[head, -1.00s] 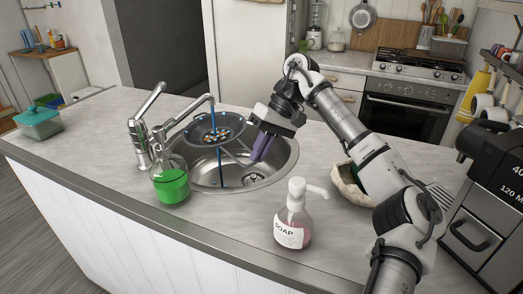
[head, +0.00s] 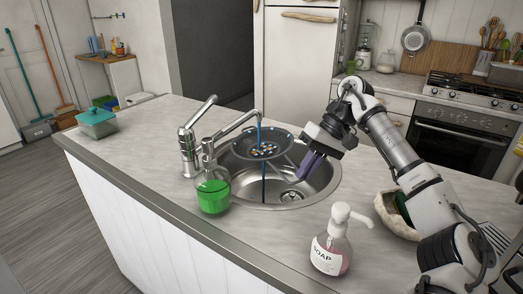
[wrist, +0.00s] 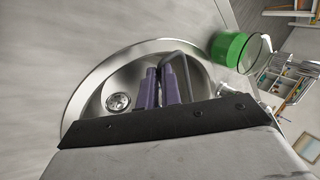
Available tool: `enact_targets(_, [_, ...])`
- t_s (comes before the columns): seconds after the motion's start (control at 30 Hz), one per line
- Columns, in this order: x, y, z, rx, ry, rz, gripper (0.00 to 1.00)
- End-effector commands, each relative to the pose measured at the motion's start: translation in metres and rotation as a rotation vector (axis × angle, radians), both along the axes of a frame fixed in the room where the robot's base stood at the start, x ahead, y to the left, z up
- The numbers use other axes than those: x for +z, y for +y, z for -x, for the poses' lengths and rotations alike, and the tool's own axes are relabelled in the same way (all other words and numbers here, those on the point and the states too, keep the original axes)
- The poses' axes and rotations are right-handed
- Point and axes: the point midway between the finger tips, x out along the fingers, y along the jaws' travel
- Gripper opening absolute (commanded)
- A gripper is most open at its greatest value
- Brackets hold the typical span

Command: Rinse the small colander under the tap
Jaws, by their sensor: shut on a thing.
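The small colander (head: 270,149) is a dark, shallow pan with holes, held level over the round steel sink. My gripper (head: 304,168), with purple fingers, is shut on its handle at the right side of the sink. The tap (head: 222,132) stands on the left of the sink with its spout over the colander. A blue stream of water (head: 264,187) falls from the spout into the colander and shows again below it. In the wrist view, my gripper (wrist: 162,68) is over the sink and a dark bent bar shows beside its fingers.
The sink basin (head: 325,178) has a drain at its bottom. A green liquid bottle (head: 213,196) stands left of the sink and a soap pump bottle (head: 330,255) in front. A pale bowl (head: 392,217) sits to the right. The counter's left stretch is mostly clear.

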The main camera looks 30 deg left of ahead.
Motion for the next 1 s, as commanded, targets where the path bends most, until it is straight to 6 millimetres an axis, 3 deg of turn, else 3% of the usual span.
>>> enact_targets(0.5, [0.001,0.005,0.010,0.000,0.000,-0.002,0.00])
enact_targets(1.0, [0.001,-0.001,-0.001,0.000,0.000,-0.002,0.00])
